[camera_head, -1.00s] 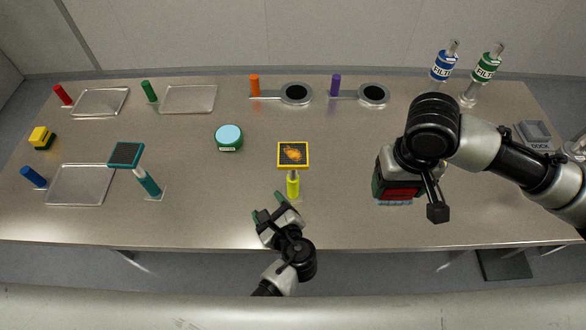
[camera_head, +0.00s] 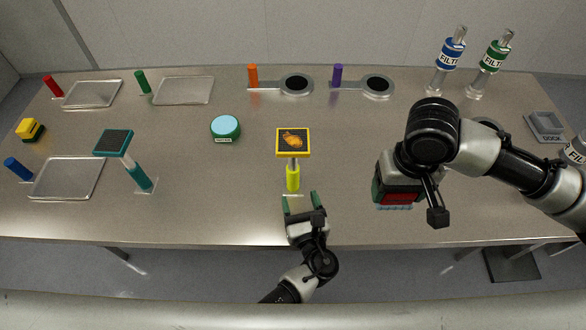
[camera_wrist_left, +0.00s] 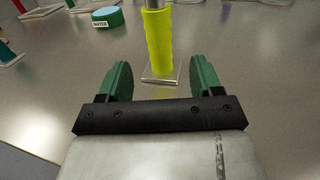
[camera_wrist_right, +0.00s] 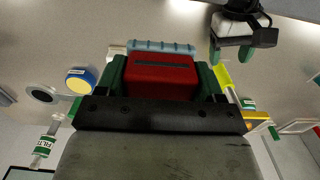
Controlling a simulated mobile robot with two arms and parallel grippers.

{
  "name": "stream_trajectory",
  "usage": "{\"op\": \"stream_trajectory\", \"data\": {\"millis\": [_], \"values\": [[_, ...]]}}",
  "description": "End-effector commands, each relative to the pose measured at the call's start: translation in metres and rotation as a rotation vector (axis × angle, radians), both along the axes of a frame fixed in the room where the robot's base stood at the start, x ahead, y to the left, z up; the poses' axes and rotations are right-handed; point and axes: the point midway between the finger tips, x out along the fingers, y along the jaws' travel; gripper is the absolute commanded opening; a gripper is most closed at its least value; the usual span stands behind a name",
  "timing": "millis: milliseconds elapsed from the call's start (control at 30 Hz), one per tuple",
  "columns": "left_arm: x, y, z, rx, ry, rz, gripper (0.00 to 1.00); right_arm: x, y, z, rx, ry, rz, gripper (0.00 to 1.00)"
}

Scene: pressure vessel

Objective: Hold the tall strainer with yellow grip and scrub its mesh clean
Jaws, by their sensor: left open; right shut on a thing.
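The tall strainer (camera_head: 293,142) stands upright near the table's front middle, with a yellow-framed dark mesh bearing an orange-brown stain. Its yellow grip (camera_head: 293,178) sits below the mesh on a small clear base; the grip also shows in the left wrist view (camera_wrist_left: 160,42). My left gripper (camera_head: 302,203) is open and empty, just in front of the grip, which lies between and beyond the fingers. My right gripper (camera_head: 398,194) is shut on a red block with a pale blue pad, probably a scrubber (camera_wrist_right: 160,75), held to the right of the strainer.
A teal-gripped strainer (camera_head: 114,143) stands to the left. A round green water container (camera_head: 225,128) sits behind left of the yellow strainer. Trays (camera_head: 68,178), pan-like strainers (camera_head: 297,85), filter bottles (camera_head: 450,60) and a dock (camera_head: 545,126) line the sides and back.

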Motion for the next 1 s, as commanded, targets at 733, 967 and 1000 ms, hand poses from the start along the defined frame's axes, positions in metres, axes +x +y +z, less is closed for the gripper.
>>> {"op": "stream_trajectory", "data": {"millis": [733, 967, 1000], "values": [[0.073, 0.017, 0.000, 0.000, 0.001, 0.001, 0.65, 0.000, 0.000, -0.022, 0.000, 0.000, 0.000, 0.46], [0.073, 0.017, 0.000, 0.000, 0.001, 0.001, 0.65, 0.000, 0.000, -0.022, 0.000, 0.000, 0.000, 0.46], [0.073, 0.017, 0.000, 0.000, 0.001, 0.001, 0.59, 0.000, 0.000, -0.022, 0.000, 0.000, 0.000, 0.46]]}}
